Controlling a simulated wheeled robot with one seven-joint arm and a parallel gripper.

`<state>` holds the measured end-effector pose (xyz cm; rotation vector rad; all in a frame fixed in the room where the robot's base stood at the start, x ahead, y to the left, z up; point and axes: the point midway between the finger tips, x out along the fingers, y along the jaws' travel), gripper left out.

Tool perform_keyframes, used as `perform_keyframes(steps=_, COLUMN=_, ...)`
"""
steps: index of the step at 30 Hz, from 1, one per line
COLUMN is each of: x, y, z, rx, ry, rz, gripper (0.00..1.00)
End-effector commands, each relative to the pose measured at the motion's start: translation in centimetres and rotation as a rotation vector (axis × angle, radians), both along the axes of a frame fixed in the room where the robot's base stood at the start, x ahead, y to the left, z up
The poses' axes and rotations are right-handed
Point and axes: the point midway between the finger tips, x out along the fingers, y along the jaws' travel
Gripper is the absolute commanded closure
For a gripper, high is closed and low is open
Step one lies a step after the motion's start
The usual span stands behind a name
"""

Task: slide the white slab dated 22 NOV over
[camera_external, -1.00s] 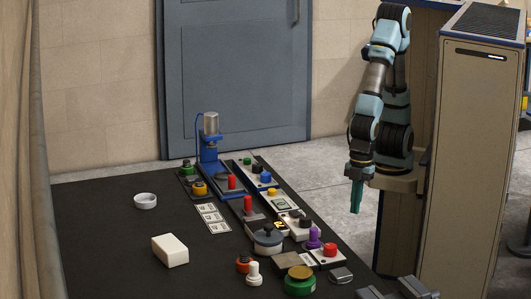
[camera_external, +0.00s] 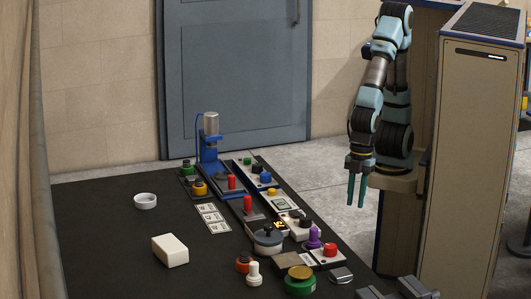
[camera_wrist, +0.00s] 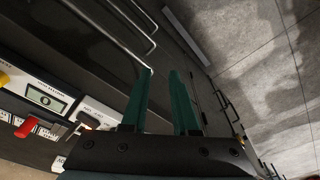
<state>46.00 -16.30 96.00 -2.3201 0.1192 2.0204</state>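A thick blank white block (camera_external: 171,250) lies nearer the front left. My gripper (camera_external: 357,199) hangs fingers down, beyond the table's right edge and well away from the slabs. Its two green fingers are apart with nothing between them.
A blue press (camera_external: 209,160) stands at the table's back. Buttons, levers and a grey lidded pot (camera_external: 268,240) crowd the table's right side. A white ring (camera_external: 145,201) lies at left. A panel display (camera_wrist: 48,97) shows in the wrist view. The left tabletop is mostly clear.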

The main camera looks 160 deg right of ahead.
Motion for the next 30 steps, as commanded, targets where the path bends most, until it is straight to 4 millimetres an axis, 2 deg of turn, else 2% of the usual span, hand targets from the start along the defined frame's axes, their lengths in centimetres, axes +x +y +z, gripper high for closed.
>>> perform_keyframes(steps=1, x=0.2, y=0.0, z=1.4, rx=-0.001, ry=-0.010, rz=-0.001, gripper=0.65)
perform_keyframes(steps=6, x=0.2, y=-0.1, z=5.9, rx=-0.002, ry=-0.010, rz=-0.001, gripper=0.46)
perform_keyframes(steps=18, x=0.1, y=0.0, z=14.4, rx=0.000, ry=-0.006, rz=-0.002, gripper=0.01)
perform_keyframes(steps=26, x=4.5, y=-1.3, z=16.4, rx=-0.046, ry=0.001, rz=0.118, gripper=0.00)
perform_keyframes(steps=30, x=7.4, y=-2.1, z=17.6, rx=-0.074, ry=0.001, rz=0.198, gripper=0.00)
